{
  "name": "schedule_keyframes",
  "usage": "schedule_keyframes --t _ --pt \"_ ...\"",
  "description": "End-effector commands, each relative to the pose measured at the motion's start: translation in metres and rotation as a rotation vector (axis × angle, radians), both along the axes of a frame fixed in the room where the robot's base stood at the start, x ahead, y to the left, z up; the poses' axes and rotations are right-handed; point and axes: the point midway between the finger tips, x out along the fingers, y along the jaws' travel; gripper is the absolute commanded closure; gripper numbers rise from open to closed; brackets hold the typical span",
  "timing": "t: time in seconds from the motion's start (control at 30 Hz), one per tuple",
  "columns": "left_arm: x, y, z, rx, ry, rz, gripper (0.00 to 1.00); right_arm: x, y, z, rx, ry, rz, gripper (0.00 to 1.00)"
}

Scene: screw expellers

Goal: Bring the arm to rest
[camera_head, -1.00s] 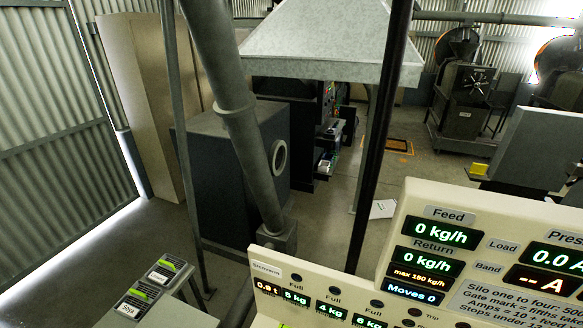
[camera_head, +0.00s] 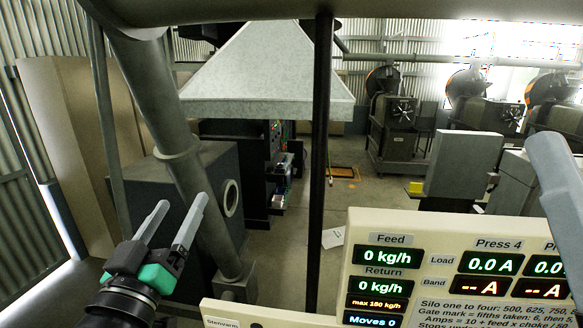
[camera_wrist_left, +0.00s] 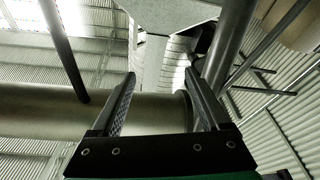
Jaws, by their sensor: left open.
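My left gripper (camera_head: 183,202) stands at the lower left of the head view, its two pale fingers pointing up and slightly right. The fingers are apart with nothing between them. The left wrist view also shows the open left gripper (camera_wrist_left: 159,76), with a large horizontal pipe (camera_wrist_left: 50,120) behind the fingers. In the head view the gripper shows in front of the dark cabinet (camera_head: 150,185) and left of the thick slanted pipe (camera_head: 150,90). I cannot tell whether it touches anything. My right gripper is not in view.
A cream control panel (camera_head: 400,225) with lit displays fills the lower right. A dark upright post (camera_head: 320,150) stands in the middle. A blue-grey bar (camera_head: 562,185) crosses the right edge. Presses (camera_head: 397,128) stand at the back. Open floor (camera_head: 370,200) lies between.

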Motion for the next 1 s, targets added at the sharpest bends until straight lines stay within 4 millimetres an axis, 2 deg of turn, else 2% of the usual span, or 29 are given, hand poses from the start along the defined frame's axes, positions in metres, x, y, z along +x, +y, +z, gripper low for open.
schedule_keyframes --t 0.03,0.1,0.13,0.23,0.3,0.37,0.5,1.0 --pt "-0.028 -0.002 0.035 0.017 -0.107 0.002 0.21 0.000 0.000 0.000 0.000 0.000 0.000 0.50" --pt "-0.072 -0.002 0.076 0.048 -0.252 0.014 0.21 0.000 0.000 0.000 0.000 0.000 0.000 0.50" --pt "-0.090 -0.001 0.091 0.060 -0.309 0.021 0.21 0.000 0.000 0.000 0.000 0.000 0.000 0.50" --pt "-0.145 0.001 0.125 0.101 -0.467 0.052 0.21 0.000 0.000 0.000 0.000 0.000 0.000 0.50" --pt "-0.173 0.002 0.139 0.127 -0.541 0.074 0.21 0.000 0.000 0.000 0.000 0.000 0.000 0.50" --pt "-0.188 0.003 0.145 0.154 -0.582 0.094 0.21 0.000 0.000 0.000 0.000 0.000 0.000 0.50" --pt "-0.187 0.003 0.145 0.211 -0.583 0.129 0.21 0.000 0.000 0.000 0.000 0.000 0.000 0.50" --pt "-0.186 0.003 0.144 0.208 -0.580 0.127 0.21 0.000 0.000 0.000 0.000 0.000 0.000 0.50"
